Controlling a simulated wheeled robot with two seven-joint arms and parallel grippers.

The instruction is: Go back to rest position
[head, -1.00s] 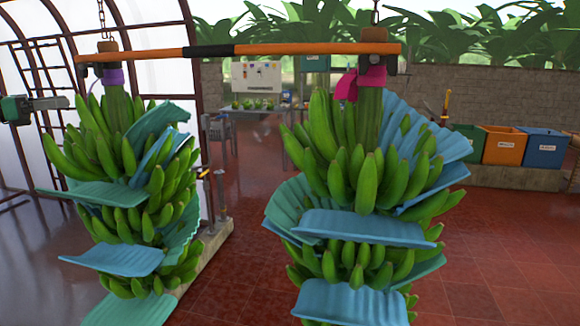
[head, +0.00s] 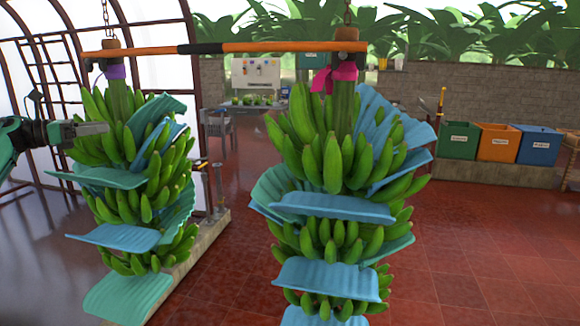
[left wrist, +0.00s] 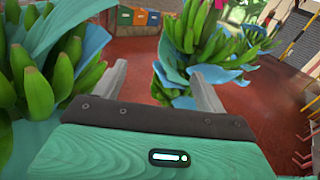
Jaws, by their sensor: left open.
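Two green banana stems hang from an orange and black bar (head: 250,47). The left stem (head: 128,205), with a purple ribbon (head: 115,71), has blue and teal sheets between its hands of fruit. The right stem (head: 335,165), with a pink ribbon (head: 343,76), has blue sheets between its hands. My left gripper (head: 105,129) overlaps the upper left edge of the left stem; I cannot tell whether it touches. In the left wrist view, its fingers (left wrist: 160,78) stand apart with nothing held between them. Banana stems show to both sides there. My right gripper is not in view.
Green (head: 458,141), orange (head: 497,142) and blue (head: 538,145) bins stand on a low ledge at the right. A table with fruit (head: 262,101) stands at the back. The red tiled floor (head: 450,240) is clear at the right.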

